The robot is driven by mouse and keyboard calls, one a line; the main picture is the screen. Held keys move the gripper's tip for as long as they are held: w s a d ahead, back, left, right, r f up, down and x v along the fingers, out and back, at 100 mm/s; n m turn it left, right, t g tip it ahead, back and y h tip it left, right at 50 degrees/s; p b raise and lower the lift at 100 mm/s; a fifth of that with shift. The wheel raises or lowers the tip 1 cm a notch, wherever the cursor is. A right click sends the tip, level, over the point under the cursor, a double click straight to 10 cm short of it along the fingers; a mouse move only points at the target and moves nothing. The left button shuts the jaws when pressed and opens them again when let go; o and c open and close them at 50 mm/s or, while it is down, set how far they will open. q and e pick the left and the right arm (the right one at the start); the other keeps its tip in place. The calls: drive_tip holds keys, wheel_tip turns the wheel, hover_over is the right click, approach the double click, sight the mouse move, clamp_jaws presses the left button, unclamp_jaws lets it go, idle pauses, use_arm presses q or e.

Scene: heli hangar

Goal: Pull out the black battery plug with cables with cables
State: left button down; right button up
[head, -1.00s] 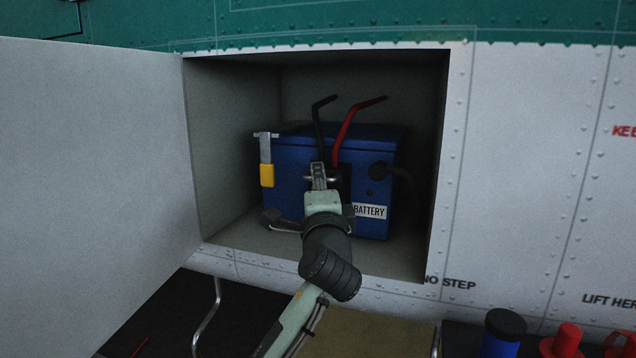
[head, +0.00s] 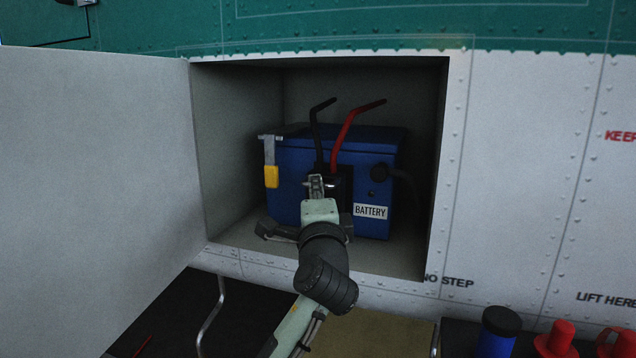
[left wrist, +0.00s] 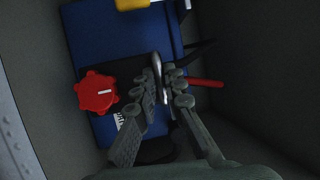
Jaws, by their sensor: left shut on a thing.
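The blue battery (head: 290,185) with a white BATTERY label sits in an open bay. The black battery plug (head: 329,173) is at its front face, with a black cable (head: 317,130) and a red cable (head: 345,130) rising from it. My left gripper (head: 316,185) is in front of the plug. In the left wrist view its fingers (left wrist: 167,84) are closed around a shiny metal part of the plug. The gripper hides much of the plug, so I cannot tell how far it sits in the battery. My right gripper is not in view.
A red knob (left wrist: 97,92) shows beside the plug in the left wrist view. A yellow-handled latch (head: 271,176) hangs on the battery's left. The bay's open door (head: 95,180) stands at left. Blue and red caps (head: 498,330) stand below right.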

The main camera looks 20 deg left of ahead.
use_arm(q)
drive_tip(key=shift+s+f, duration=0.1)
drive_tip(key=c, duration=1.6)
unclamp_jaws()
drive_tip(key=shift+s, duration=0.1)
drive_tip(key=v, duration=1.2)
